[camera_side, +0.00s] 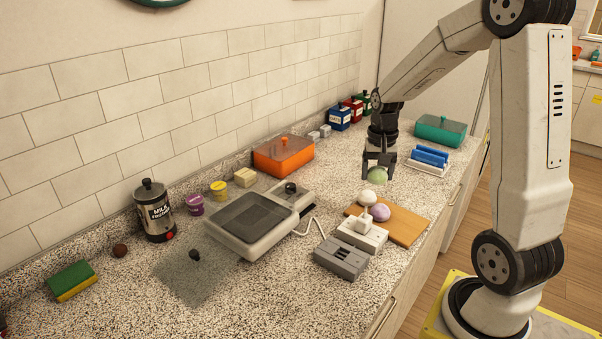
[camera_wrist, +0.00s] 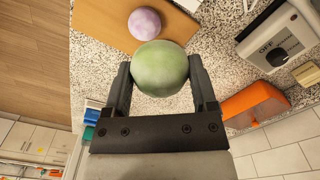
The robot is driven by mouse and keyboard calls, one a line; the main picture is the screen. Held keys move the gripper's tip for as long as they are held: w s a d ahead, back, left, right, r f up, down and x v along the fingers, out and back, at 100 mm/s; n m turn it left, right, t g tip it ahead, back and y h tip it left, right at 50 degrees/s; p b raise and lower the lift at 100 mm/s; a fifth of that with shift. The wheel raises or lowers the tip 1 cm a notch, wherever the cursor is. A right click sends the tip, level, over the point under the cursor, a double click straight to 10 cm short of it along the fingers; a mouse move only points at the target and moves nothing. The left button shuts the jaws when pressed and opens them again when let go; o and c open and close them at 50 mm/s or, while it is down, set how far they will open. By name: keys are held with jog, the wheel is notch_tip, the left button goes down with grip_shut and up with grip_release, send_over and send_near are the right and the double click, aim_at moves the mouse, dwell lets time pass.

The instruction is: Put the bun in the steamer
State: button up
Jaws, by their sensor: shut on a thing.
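A green bun (camera_side: 379,175) is held between the fingers of my gripper (camera_side: 379,168), above the counter behind the cutting board. In the wrist view the green bun (camera_wrist: 160,69) sits between both fingers of my gripper (camera_wrist: 161,85). A white bun (camera_side: 368,197) and a purple bun (camera_side: 380,213) are at the wooden board; the purple bun also shows in the wrist view (camera_wrist: 145,23). A pale appliance with a dark mesh top, apparently the steamer (camera_side: 247,237), stands left of my gripper. Its knob panel (camera_wrist: 281,38), marked OFF, is at the wrist view's right.
A clear sheet with a dark knob, perhaps a lid (camera_side: 188,280), lies left of the appliance. A wooden board (camera_side: 407,228), a white switch block (camera_side: 362,236) and a grey block (camera_side: 341,258) stand right of it. An orange box (camera_side: 284,155) is behind.

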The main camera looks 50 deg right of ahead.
jog(key=w+a+r+n, duration=0.2)
jog(key=w+a+n, duration=0.2)
jog(key=a, duration=0.5)
jog(key=w+a+r+n, duration=0.3)
jog(key=w+a+n, duration=0.2)
jog(key=a+n, duration=0.2)
jog(key=shift+a, duration=0.95)
jog(key=shift+w+f, duration=0.1)
jog(key=shift+w, duration=0.1)
jog(key=w+f, duration=0.2)
jog(key=w, duration=0.2)
jog(key=w+f, duration=0.3)
jog(key=w, duration=0.1)
jog(key=w+d+f, duration=0.1)
jog(key=w+f, duration=0.2)
jog(key=w, duration=0.1)
jog(key=shift+w+f, duration=0.6)
